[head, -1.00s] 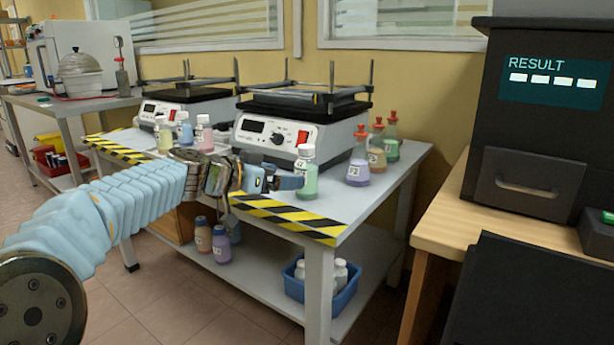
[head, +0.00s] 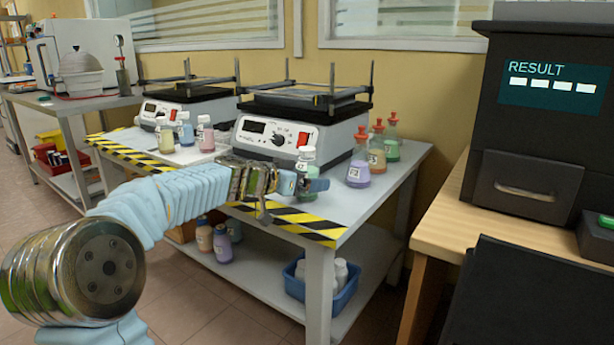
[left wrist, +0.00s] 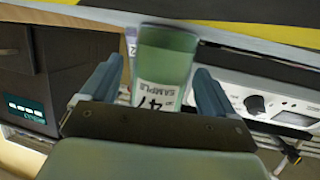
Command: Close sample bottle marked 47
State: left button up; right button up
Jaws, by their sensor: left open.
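The sample bottle (head: 306,170) with green liquid and a white top stands upright at the front of the right shaker on the grey table. In the left wrist view the bottle (left wrist: 165,62) shows upside down, with a label reading 47 SAMPLE. My left gripper (head: 312,186) is open, with one finger on each side of the bottle's body. Narrow gaps show between the fingers and the bottle in the left wrist view. The bottle's top is hidden there, and its middle is partly covered by my gripper in the head view. My right gripper is not in view.
A purple flask (head: 358,168), an orange flask (head: 377,152) and a green flask (head: 392,145) with red stoppers stand right of the bottle. The shaker (head: 292,135) is close behind it. Several bottles stand further left. Striped tape (head: 310,228) marks the table's front edge.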

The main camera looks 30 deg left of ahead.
pick_arm(q)
jog(key=shift+w+f, duration=0.1)
jog(key=shift+w, duration=0.15)
jog(key=c, duration=1.2)
notch_tip(320, 180, up, 18)
jog(key=p, duration=0.6)
